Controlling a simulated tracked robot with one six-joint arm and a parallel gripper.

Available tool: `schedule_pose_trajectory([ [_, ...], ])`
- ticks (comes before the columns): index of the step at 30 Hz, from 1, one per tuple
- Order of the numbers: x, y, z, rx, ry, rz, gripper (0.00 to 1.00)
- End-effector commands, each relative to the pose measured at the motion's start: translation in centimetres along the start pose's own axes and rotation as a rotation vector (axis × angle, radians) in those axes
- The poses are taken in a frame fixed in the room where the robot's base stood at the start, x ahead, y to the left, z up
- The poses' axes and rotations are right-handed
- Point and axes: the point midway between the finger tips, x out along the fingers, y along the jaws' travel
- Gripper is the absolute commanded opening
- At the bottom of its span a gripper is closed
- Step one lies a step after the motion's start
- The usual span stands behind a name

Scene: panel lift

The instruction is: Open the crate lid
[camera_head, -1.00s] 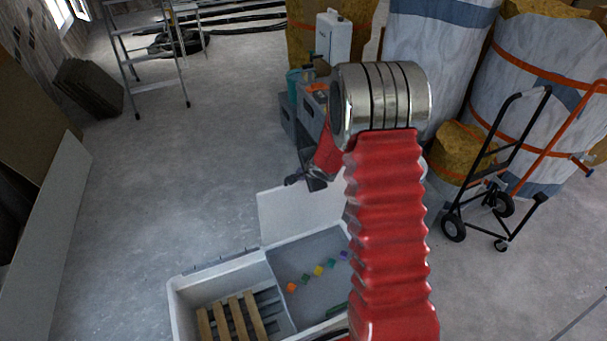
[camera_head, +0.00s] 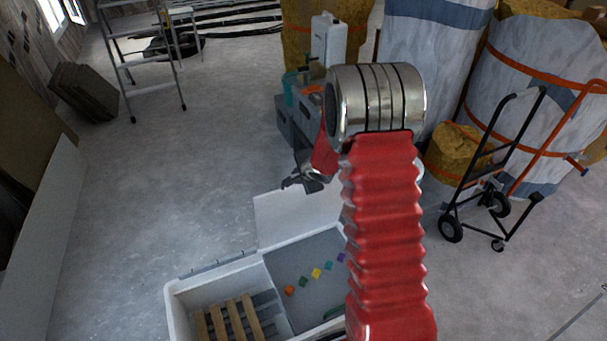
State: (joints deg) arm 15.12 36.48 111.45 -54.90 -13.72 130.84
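The crate (camera_head: 172,305) is a pale grey box at the bottom of the view, cut off by the lower edge. Its lid (camera_head: 285,215), a white panel, stands raised at the back of the right compartment. Part of the lid is hidden behind my red arm. My gripper (camera_head: 301,182), small and dark, is just above and behind the lid's top edge. I cannot tell whether it touches the lid or how far its fingers are apart.
The left compartment holds wooden slats (camera_head: 235,318); the right has several small coloured cubes (camera_head: 303,281) on a grey floor. Grey boxes (camera_head: 289,125) stand behind my gripper. A hand truck (camera_head: 470,200) and large wrapped rolls (camera_head: 545,100) are at right. Floor left of the crate is clear.

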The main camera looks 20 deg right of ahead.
Motion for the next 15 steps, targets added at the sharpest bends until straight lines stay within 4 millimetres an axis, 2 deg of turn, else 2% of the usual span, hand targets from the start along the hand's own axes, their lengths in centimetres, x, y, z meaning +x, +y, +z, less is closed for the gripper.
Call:
schedule_pose_trajectory([
  [1,0.1,1.1,0.4,-0.002,-0.005,0.018,0.28],
  [5,-1.0,0.9,0.4,-0.003,-0.005,0.016,0.28],
  [15,-5.1,0.3,0.0,-0.001,0.000,0.004,0.28],
])
